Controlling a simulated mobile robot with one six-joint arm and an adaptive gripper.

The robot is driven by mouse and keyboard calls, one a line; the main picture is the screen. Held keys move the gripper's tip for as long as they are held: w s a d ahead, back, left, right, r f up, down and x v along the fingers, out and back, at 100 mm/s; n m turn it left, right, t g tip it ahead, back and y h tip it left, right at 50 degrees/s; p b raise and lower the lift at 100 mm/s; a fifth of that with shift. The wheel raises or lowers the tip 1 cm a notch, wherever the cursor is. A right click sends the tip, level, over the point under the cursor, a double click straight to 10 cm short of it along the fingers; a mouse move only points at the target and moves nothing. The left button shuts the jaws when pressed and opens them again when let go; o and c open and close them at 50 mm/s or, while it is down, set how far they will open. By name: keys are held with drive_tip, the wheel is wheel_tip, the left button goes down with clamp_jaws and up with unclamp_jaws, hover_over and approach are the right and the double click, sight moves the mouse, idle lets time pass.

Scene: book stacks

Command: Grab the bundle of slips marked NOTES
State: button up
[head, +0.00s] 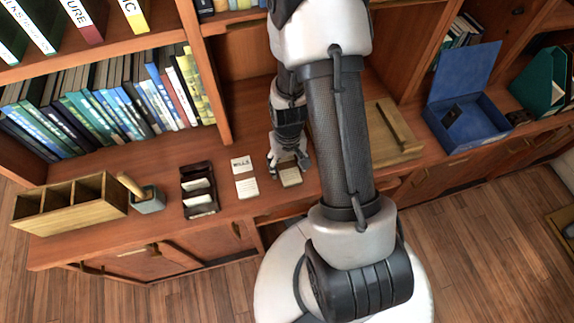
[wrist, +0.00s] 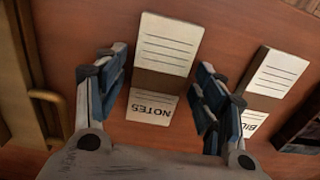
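The bundle of slips marked NOTES (wrist: 168,45) lies flat on the wooden surface, with lined white paper and a brown band around its middle. Its label reads upside down in the wrist view. In the head view the bundle (head: 291,178) is small and partly covered by my gripper (head: 288,164). In the wrist view my gripper (wrist: 158,72) is open, with one finger to each side of the bundle. The fingers appear apart from the paper; their height above the surface is hard to tell.
A similar banded bundle (head: 244,177), seemingly marked BILLS, lies to the left. Further left are a dark slotted holder (head: 200,190), a grey cup (head: 149,199) and a wooden divided box (head: 70,203). A wooden board (head: 392,132) and blue box (head: 465,122) lie right.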

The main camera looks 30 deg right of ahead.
drive_tip(key=c, duration=0.8)
drive_tip(key=shift+r, duration=0.15)
drive_tip(key=shift+c, duration=0.2)
